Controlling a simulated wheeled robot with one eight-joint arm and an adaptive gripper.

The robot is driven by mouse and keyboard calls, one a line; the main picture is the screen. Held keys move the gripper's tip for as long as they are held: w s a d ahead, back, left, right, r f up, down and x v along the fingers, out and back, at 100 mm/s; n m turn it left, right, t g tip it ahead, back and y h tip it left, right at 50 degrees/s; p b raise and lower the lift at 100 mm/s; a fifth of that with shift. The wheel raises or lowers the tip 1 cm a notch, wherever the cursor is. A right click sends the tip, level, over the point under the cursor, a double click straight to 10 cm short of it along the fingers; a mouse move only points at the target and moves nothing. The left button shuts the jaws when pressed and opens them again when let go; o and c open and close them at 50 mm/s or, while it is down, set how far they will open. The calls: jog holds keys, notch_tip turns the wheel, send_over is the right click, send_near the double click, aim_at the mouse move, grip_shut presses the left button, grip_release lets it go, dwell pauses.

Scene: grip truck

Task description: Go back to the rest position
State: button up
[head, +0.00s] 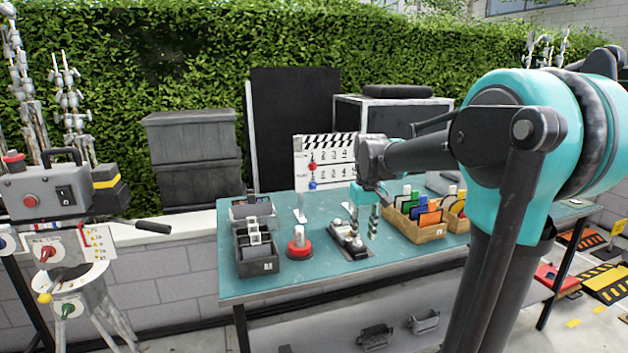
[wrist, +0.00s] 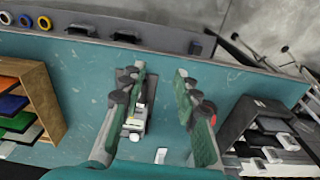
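My gripper (head: 364,224) is over the teal table (head: 315,278) in the head view, pointing down. In the wrist view, my gripper (wrist: 160,78) has its two green and dark fingers spread apart, with nothing held between them. A small dark device with white parts (head: 347,240) is on the table close to the fingertips. It also shows beside the left finger in the wrist view (wrist: 135,122), partly hidden by that finger. I cannot tell the exact gap between fingertips and device.
A wooden box (head: 426,234) with coloured cards stands right of my gripper. A red button (head: 299,246) and a dark box (head: 258,268) stand to its left. A clapperboard (head: 312,150) stands behind. A control post (head: 62,190) is far left.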

jog(key=s+d+f+m+t, duration=0.1)
jog(key=s+d+f, duration=0.1)
jog(key=s+f, duration=0.7)
jog(key=s+d+f+m+t, duration=0.2)
jog(key=s+d+f, duration=0.1)
jog(key=s+f, duration=0.5)
jog(key=shift+s+f+t, duration=0.3)
jog(key=shift+s+f, duration=0.1)
jog(key=shift+s, duration=0.85)
